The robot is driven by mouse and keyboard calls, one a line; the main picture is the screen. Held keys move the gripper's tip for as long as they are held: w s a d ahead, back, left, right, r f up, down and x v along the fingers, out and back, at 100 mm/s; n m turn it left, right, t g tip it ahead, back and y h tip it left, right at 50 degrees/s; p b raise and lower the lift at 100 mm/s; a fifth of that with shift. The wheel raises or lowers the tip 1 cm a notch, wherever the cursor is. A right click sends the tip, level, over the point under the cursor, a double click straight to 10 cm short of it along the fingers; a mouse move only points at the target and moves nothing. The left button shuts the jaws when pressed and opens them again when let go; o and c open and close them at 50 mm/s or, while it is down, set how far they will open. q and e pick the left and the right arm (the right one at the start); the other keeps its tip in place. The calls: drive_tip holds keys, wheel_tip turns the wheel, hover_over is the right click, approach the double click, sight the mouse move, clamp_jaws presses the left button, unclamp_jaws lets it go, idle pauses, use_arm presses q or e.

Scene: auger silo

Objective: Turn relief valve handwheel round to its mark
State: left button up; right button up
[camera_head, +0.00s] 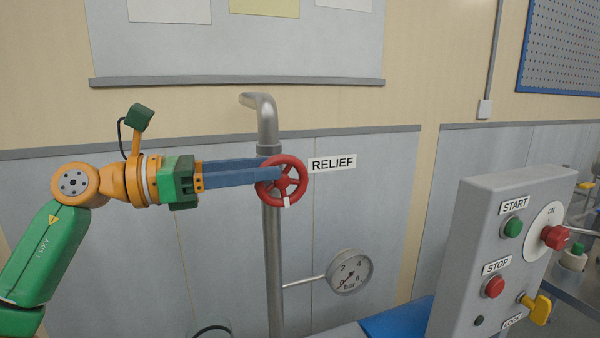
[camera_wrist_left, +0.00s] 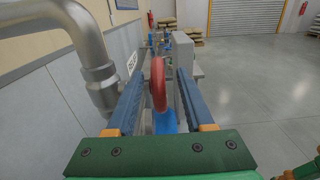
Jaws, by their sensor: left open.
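The red relief valve handwheel (camera_head: 296,189) is mounted on a grey vertical pipe (camera_head: 272,270), next to a RELIEF label (camera_head: 332,163). A white mark shows at the bottom of its rim. My left gripper (camera_head: 272,168) reaches in from the left with its blue fingers at the wheel. In the left wrist view the wheel (camera_wrist_left: 158,84) is seen edge-on between the two open fingers, with a gap to the finger on the right. Whether the left finger touches it cannot be told. My right gripper is not in view.
A pressure gauge (camera_head: 349,271) sticks out from the pipe below the wheel. A grey control box (camera_head: 480,240) with START and STOP buttons stands to the right. The bent pipe top (camera_wrist_left: 82,40) is close beside the left finger in the wrist view.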

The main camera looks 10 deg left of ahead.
sight(304, 164)
use_arm(q)
drive_tip(key=p+x, duration=0.2)
drive_tip(key=x, duration=0.4)
drive_tip(key=shift+w+r+p, duration=0.1)
drive_tip(key=shift+w+p, duration=0.15)
drive_tip(key=shift+p, duration=0.05)
drive_tip(key=shift+w+d, duration=0.15)
drive_tip(key=shift+d, duration=0.2)
drive_tip(key=shift+a, duration=0.15)
drive_tip(key=shift+c, duration=0.7)
clamp_jaws()
